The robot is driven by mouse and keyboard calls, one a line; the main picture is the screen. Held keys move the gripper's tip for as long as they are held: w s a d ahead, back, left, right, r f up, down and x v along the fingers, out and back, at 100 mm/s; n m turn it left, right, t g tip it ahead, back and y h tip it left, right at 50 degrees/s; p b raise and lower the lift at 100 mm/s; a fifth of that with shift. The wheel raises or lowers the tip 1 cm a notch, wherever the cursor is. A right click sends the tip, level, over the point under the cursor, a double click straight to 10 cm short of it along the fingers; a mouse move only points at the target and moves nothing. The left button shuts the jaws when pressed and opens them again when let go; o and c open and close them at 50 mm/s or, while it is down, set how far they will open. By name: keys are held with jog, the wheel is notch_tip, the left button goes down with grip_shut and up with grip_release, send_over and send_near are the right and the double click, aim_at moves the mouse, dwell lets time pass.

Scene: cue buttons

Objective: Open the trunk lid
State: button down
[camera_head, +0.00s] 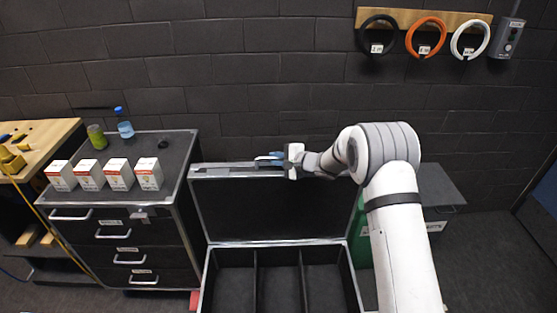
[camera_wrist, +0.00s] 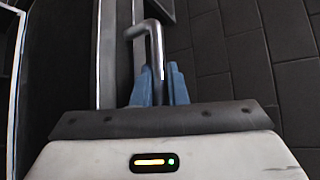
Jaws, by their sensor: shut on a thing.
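The trunk (camera_head: 205,290) stands on the floor at the lower middle of the head view. Its lid (camera_head: 265,208) is raised to about upright, and the inside with its dividers shows empty. My gripper (camera_head: 272,158) is at the lid's top edge. In the wrist view, the blue fingers (camera_wrist: 160,88) are shut on a bent metal handle (camera_wrist: 150,35) beside the lid's edge. The handle itself is too small to make out in the head view.
A drawer cabinet (camera_head: 125,243) with several small boxes (camera_head: 118,176) and two bottles stands left of the trunk. A wooden bench (camera_head: 45,140) is at far left. Dark cabinet (camera_head: 440,188) is behind my arm. Cable rings (camera_head: 425,50) hang on the brick wall.

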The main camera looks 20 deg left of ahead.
jog(key=c, duration=1.5)
grip_release()
jog(key=shift+a, duration=0.1)
jog(key=shift+o, duration=0.2)
jog(key=b+v, duration=0.2)
jog(key=v, duration=0.5)
jog(key=shift+d, duration=0.4)
jog(key=shift+r, duration=0.1)
